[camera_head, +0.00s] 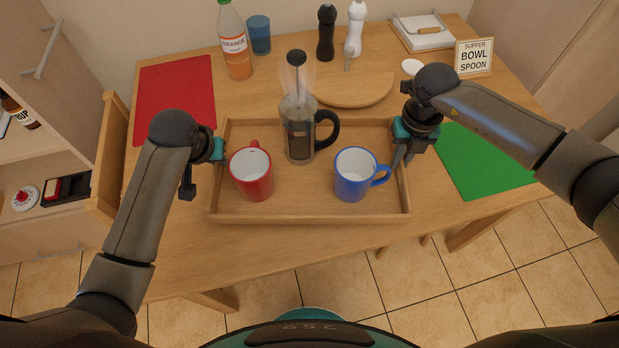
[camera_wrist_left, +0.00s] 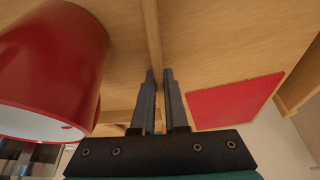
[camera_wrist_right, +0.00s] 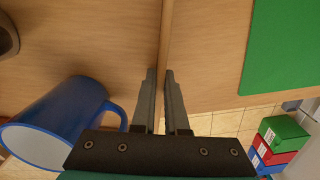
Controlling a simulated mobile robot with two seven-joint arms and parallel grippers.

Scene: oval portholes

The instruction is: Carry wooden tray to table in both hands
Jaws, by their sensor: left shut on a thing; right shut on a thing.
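The wooden tray (camera_head: 300,218) is over the near middle of the table (camera_head: 185,240). It looks level; I cannot tell whether it touches the tabletop. It carries a red mug (camera_head: 252,180), a blue mug (camera_head: 354,182) and a French press (camera_head: 299,135), all upright. My left gripper (camera_head: 214,155) is shut on the tray's left wall, which runs between its fingers in the left wrist view (camera_wrist_left: 158,75). My right gripper (camera_head: 402,150) is shut on the tray's right wall, as the right wrist view shows (camera_wrist_right: 160,75).
A red mat (camera_head: 177,95) lies left and a green mat (camera_head: 485,160) right. Behind the tray stand a round board (camera_head: 350,92), an orange bottle (camera_head: 233,45), a blue cup (camera_head: 259,35), two mills and a supper sign (camera_head: 474,57). A chair (camera_head: 110,150) is at the left.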

